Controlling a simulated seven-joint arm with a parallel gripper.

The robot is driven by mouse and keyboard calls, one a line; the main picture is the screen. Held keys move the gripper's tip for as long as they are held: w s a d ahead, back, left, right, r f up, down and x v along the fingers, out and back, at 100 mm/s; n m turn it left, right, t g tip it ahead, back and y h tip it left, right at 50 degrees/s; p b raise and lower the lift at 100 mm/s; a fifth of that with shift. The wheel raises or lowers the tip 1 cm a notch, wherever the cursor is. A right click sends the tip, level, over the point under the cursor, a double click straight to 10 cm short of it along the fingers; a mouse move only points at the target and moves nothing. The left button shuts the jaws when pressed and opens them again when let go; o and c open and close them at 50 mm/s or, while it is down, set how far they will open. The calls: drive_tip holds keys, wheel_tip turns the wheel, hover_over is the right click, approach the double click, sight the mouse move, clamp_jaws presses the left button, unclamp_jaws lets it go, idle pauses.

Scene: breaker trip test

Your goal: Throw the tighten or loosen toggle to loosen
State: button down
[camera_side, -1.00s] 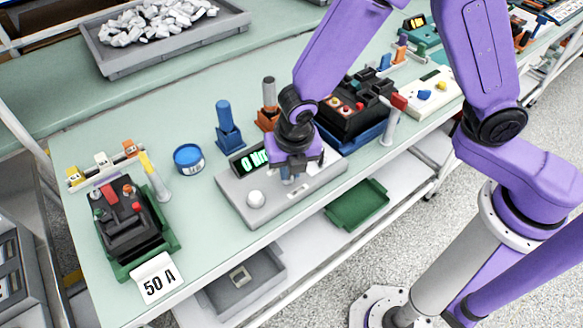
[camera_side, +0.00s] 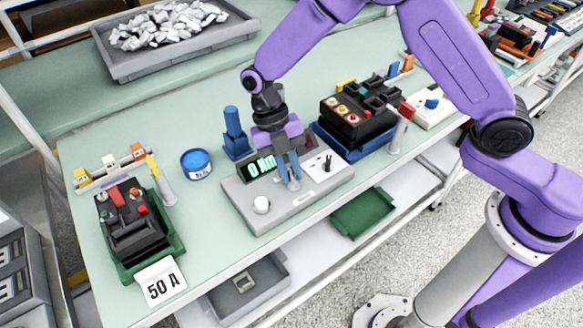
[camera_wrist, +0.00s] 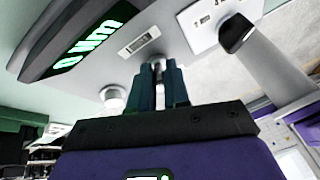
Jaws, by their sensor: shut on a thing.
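The grey tester (camera_side: 245,203) stands on the bench with a lit green display, which also shows in the wrist view (camera_wrist: 85,45). My gripper (camera_side: 292,180) points down over the middle of its top. In the wrist view its blue-green fingers (camera_wrist: 160,80) are together on a small silver lever (camera_wrist: 158,62), which looks like the toggle. A small label plate (camera_wrist: 138,40) lies beside the lever; its words are too small to read. The fingers hide most of the lever, so I cannot tell which way it leans.
A white knob (camera_side: 261,204) is left of my gripper on the tester. A blue holder (camera_side: 236,140) stands behind, and a black breaker (camera_side: 357,125) on a blue base stands at the back right.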

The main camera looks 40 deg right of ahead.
drive_tip(key=shift+w+a+f+g, duration=0.1)
drive_tip(key=shift+w+g, duration=0.15)
drive_tip(key=shift+g, duration=0.25)
drive_tip(key=c, duration=1.1)
unclamp_jaws()
drive_tip(key=v, duration=1.7)
